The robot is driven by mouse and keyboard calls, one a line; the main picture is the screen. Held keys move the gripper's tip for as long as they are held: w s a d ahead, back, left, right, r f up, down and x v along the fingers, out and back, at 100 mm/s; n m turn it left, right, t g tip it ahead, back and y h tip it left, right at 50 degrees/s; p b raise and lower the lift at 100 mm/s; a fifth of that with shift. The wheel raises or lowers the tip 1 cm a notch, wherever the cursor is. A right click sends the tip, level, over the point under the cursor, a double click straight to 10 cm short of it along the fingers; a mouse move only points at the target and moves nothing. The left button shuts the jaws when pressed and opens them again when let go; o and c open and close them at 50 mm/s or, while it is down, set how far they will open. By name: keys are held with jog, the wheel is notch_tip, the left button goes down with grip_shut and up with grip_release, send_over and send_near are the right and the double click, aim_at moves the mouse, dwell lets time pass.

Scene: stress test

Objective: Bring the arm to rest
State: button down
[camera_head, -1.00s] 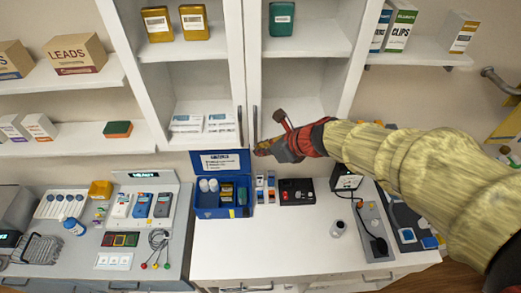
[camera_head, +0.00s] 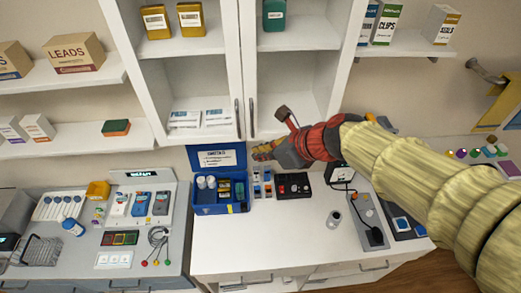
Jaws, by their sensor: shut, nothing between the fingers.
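My arm, in a ribbed yellow sleeve, reaches in from the right in the head view. My gripper (camera_head: 264,152) is at its left end, past a red and dark grey wrist. It is shut with nothing in it. It is in the air in front of the lower edge of the wall cabinet (camera_head: 312,96), above the back of the white counter (camera_head: 275,245). I see no contact with anything.
A blue open-lidded box (camera_head: 212,209) with bottles stands on the counter, below and left of my gripper. A black device with knobs (camera_head: 293,185) is below it. A grey power strip (camera_head: 368,215) lies to the right. The counter's front middle is clear.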

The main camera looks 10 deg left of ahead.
jog(key=shift+s+r, duration=0.15)
jog(key=shift+s, duration=0.15)
jog(key=s+d+f+n+h+b, duration=0.4)
jog(key=s+d+f+n+b, duration=0.3)
jog(key=d+f+n+b, duration=0.4)
jog(key=s+d+f+n+t+h+b, duration=0.1)
jog(key=s+d+f+n+h+b, duration=0.3)
jog(key=s+d+f+n+b, duration=0.3)
jog(key=d+f+n+b, duration=0.5)
jog(key=d+f+b, duration=0.5)
jog(key=b, duration=0.2)
jog(key=shift+s+d+f+n, duration=0.2)
jog(key=shift+d+f+n, duration=0.05)
jog(key=shift+f+n, duration=0.1)
jog(key=c, duration=2.6)
grip_release()
